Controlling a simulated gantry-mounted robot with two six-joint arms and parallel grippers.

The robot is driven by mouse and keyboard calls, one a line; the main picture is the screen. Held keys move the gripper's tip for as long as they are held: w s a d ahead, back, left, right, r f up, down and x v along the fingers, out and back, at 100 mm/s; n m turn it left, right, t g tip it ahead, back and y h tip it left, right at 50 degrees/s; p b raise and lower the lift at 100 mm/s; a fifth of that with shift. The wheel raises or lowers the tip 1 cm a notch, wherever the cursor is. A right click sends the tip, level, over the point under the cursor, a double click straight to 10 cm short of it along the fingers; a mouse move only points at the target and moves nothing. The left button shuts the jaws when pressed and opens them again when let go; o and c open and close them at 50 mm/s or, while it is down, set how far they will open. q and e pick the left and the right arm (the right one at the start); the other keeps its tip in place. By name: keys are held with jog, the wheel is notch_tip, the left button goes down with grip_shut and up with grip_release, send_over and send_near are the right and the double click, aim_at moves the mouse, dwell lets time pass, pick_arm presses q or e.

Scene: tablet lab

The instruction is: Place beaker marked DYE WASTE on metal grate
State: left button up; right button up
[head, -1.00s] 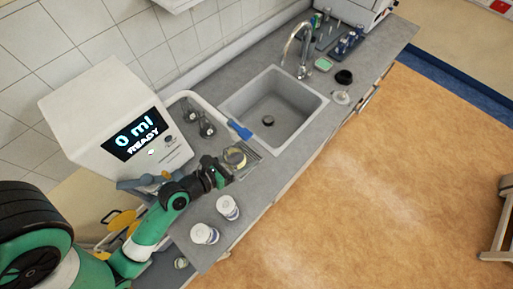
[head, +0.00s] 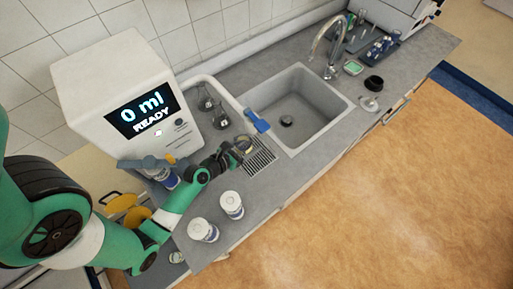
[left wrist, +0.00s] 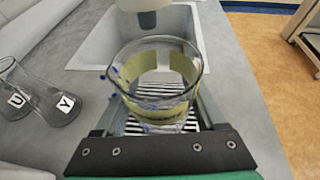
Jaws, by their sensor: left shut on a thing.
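A clear glass beaker with a yellow-green band (left wrist: 155,85) is held upright between the fingers of my left gripper (left wrist: 152,112). No lettering on the band can be read. In the head view the beaker (head: 244,143) is small and partly covered by my left gripper (head: 238,151). The slotted metal grate (head: 262,160) lies in the counter just in front of the sink, beside the beaker in that view. In the left wrist view the grate's slots (left wrist: 192,124) show behind and below the beaker. I cannot tell whether the beaker touches it. My right gripper is out of view.
Two flasks labelled U (left wrist: 14,98) and Y (left wrist: 60,104) stand to the left. The sink (head: 300,105) lies beyond the grate, with a blue-handled item (head: 257,121) at its edge. Two white containers (head: 231,204) stand near the counter's front edge. A white dispenser (head: 120,95) is behind.

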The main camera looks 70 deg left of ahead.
pick_arm(q)
jog(key=w+f+b, duration=0.1)
jog(key=w+a+f+b, duration=0.1)
jog(key=f, duration=0.1)
jog(key=w+a+f+b, duration=0.1)
jog(key=shift+w+f, duration=0.1)
jog(key=shift+f, duration=0.3)
jog(key=shift+w+f, duration=0.15)
jog(key=shift+w, duration=0.1)
jog(key=f+b, duration=0.3)
jog(key=f, duration=0.1)
jog(key=shift+w+a+f+b, duration=0.1)
jog(key=shift+w+a+b, duration=0.2)
jog(key=shift+w, duration=0.1)
jog(key=shift+s, duration=0.1)
jog(key=o, duration=1.5)
jog(key=shift+c, duration=0.2)
jog(key=shift+r+p, duration=0.25)
jog(key=shift+p, duration=0.05)
jog(key=p+v, duration=0.1)
jog(key=v, duration=1.1)
jog(key=shift+d+f+p, duration=0.1)
jog(key=shift+f+p, duration=0.05)
jog(key=shift+p, duration=0.2)
